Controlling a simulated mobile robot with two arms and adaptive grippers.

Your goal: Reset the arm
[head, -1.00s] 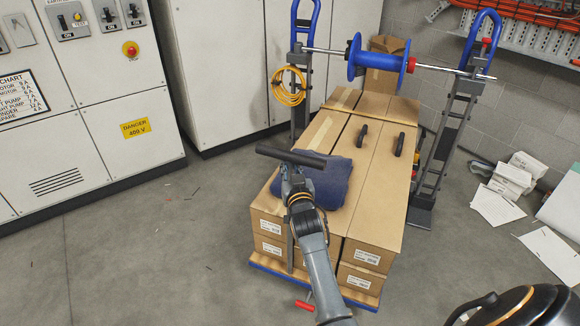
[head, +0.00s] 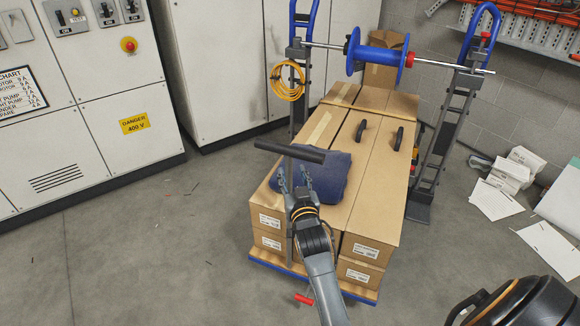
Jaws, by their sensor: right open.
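My right gripper (head: 296,182) is open and empty, its two fingers apart. It is just below the black crossbar (head: 290,152) of a T-shaped handle and in front of a folded dark blue cloth in this view. The handle's grey post (head: 290,225) passes close by the fingers. I cannot tell whether they touch it. My left gripper is not in view.
Cardboard boxes (head: 375,190) sit on a low blue-edged platform, with the blue cloth (head: 333,180) on top. A blue reel (head: 380,58) hangs on a bar between two uprights behind. White cabinets (head: 95,95) stand left. Papers (head: 497,197) lie right.

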